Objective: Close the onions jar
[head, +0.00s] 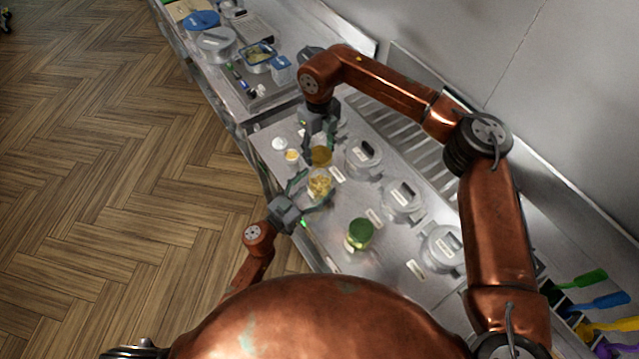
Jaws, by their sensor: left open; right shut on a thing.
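An open glass jar with pale yellow pieces (320,187), apparently the onions jar, stands upright on the steel counter. My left gripper (312,191) is open, with its fingers on either side of this jar; whether they touch it I cannot tell. My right gripper (321,146) comes down from above and is shut on a yellow-brown lid (321,157). The lid is just behind the jar's mouth in the picture, apart from it. The exact height of the lid is hard to tell.
A green-lidded jar (359,236) stands nearer on the counter (335,250). Grey-lidded containers (403,199) line the right side. A small white cup (279,144) and a small yellow-topped one (292,155) sit left of the lid. Coloured-handled utensils (598,302) lie at lower right.

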